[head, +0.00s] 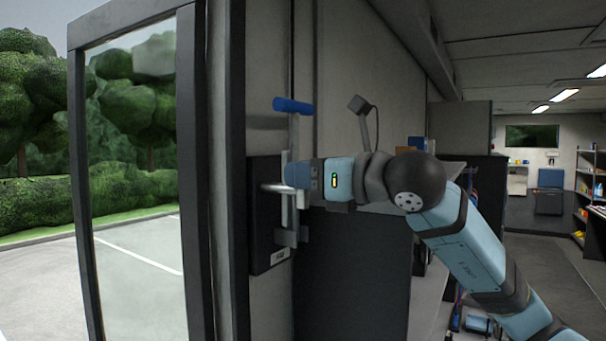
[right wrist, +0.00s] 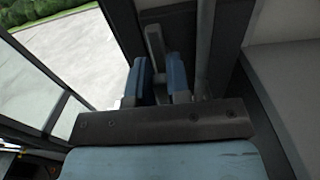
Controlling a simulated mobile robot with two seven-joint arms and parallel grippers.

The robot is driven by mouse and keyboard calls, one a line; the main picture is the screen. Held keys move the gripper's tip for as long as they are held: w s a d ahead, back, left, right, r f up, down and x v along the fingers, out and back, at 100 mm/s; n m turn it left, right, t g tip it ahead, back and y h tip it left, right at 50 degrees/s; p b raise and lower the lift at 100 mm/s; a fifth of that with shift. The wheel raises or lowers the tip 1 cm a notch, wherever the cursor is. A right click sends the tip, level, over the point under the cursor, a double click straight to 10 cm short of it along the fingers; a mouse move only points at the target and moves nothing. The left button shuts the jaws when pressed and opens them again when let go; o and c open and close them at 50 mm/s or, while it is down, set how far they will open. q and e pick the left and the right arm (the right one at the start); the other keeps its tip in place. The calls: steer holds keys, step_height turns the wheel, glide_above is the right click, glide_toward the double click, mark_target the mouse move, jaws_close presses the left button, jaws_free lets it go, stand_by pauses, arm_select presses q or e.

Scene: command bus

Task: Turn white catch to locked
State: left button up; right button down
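A dark upright plate (head: 265,225) is fixed to the wall beside the glass door. A pale, shiny lever (head: 276,188) sticks out of it and looks like the white catch. My right gripper (head: 290,175) is at the plate, close to the lever; the hand hides part of it. In the right wrist view, the two blue fingers of my right gripper (right wrist: 160,82) are a little apart, with a grey bar (right wrist: 155,42) showing between and beyond them. I cannot tell whether they press on anything. Any lock marking is unreadable. My left gripper is not in view.
A grey upright bar with a blue handle (head: 293,105) stands just above my right gripper. The framed glass door (head: 135,265) is at the left, with pavement outside. A dark cabinet (head: 350,270) stands below my right arm. The aisle (head: 560,270) at the right is open.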

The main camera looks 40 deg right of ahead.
mark_target(296, 193)
steer(key=shift+f, duration=0.1)
steer(key=n+b, duration=0.2)
steer(key=shift+s+a+f+n+b, duration=0.1)
steer(key=shift+s+a+n+b, duration=0.05)
steer(key=shift+a+n+b, duration=0.15)
steer(key=n+b, duration=0.2)
steer(key=n, duration=0.2)
steer(key=a+f+n+b, duration=0.1)
steer(key=n+b, duration=0.2)
steer(key=n, duration=0.2)
steer(key=f+n+b, duration=0.1)
steer(key=n+b, duration=0.2)
steer(key=n, duration=0.1)
steer(key=shift+s+a+n, duration=0.3)
steer(key=shift+s+n, duration=0.05)
steer(key=shift+n, duration=0.85)
steer(key=shift+f+b, duration=0.1)
steer(key=shift+b, duration=0.2)
steer(key=c, duration=1.1)
jaws_free()
steer(key=shift+s, duration=0.1)
